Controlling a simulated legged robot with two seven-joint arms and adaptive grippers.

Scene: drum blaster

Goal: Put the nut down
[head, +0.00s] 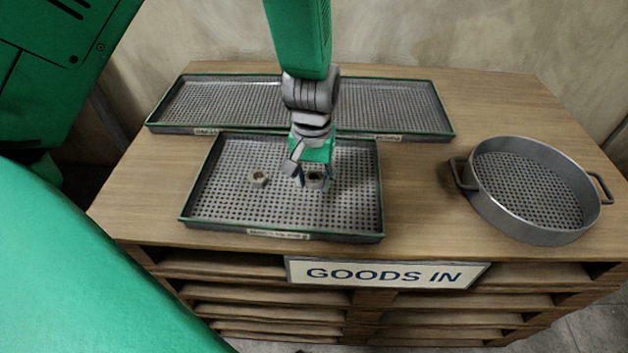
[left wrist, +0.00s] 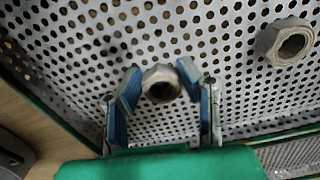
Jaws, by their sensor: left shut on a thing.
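My left gripper (head: 314,182) points down over the front perforated tray (head: 225,205). Its blue-padded fingers also show in the left wrist view (left wrist: 162,92). They are shut on a grey hex nut (left wrist: 160,83), which also shows in the head view (head: 316,180). The held nut is at or just above the tray floor; I cannot tell whether it touches. A second hex nut (head: 258,178) lies in the tray to the left in the head view, and at the upper right in the left wrist view (left wrist: 287,42). My right gripper is not in view.
A long perforated tray (head: 410,105), seemingly empty, lies behind. A round metal sieve (head: 540,235) with two handles stands at the right of the wooden bench (head: 415,215). A "GOODS IN" sign (head: 385,274) is on the front. The front tray has free room around both nuts.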

